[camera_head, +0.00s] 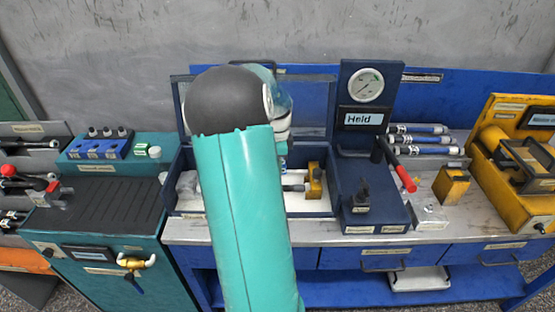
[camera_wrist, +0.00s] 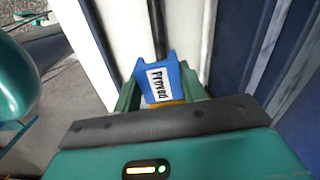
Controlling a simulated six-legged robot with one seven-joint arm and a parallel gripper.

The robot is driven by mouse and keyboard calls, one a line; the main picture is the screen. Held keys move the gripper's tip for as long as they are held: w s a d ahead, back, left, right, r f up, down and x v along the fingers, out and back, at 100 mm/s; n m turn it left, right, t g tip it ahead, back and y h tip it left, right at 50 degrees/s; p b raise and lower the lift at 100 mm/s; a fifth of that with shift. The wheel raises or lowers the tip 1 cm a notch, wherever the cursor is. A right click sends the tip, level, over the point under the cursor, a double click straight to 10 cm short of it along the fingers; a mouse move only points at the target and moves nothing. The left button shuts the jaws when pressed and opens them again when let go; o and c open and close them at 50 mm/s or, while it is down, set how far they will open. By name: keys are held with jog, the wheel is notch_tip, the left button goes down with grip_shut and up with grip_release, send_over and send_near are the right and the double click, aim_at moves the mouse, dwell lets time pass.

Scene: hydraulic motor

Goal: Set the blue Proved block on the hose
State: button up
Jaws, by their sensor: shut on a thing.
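The blue Proved block (camera_wrist: 161,82), with a white "Proved" label, is between the green fingers of my gripper (camera_wrist: 160,90) in the wrist view. My gripper is shut on it. A black hose (camera_wrist: 158,28) runs over a white surface and meets the block's notched far edge in the picture. I cannot tell whether they touch. In the head view, a short dark hose (camera_head: 295,187) lies in the open blue case, ending at a yellow block (camera_head: 314,182).
The blue case (camera_head: 312,214) has a raised lid behind my arm. To its right stand a gauge panel marked "Held" (camera_head: 363,119), a red-handled lever (camera_head: 405,179) and a yellow block (camera_head: 452,185). A teal bench (camera_head: 100,205) stands at left.

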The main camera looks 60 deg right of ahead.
jog(key=shift+s+d+r+m, duration=0.1)
jog(key=shift+s+d+m, duration=0.15)
jog(key=shift+m, duration=0.15)
jog(key=shift+s+d+r, duration=0.1)
jog(key=shift+s+r, duration=0.05)
jog(key=shift+s, duration=0.45)
jog(key=shift+w+f, duration=0.2)
jog(key=shift+f, duration=0.2)
jog(key=shift+s+f, duration=0.2)
jog(key=shift+f, duration=0.15)
jog(key=shift+w+f, duration=0.15)
jog(key=shift+f, duration=2.55)
jog(key=shift+f, duration=1.55)
jog(key=o, duration=1)
jog(key=shift+o, duration=0.2)
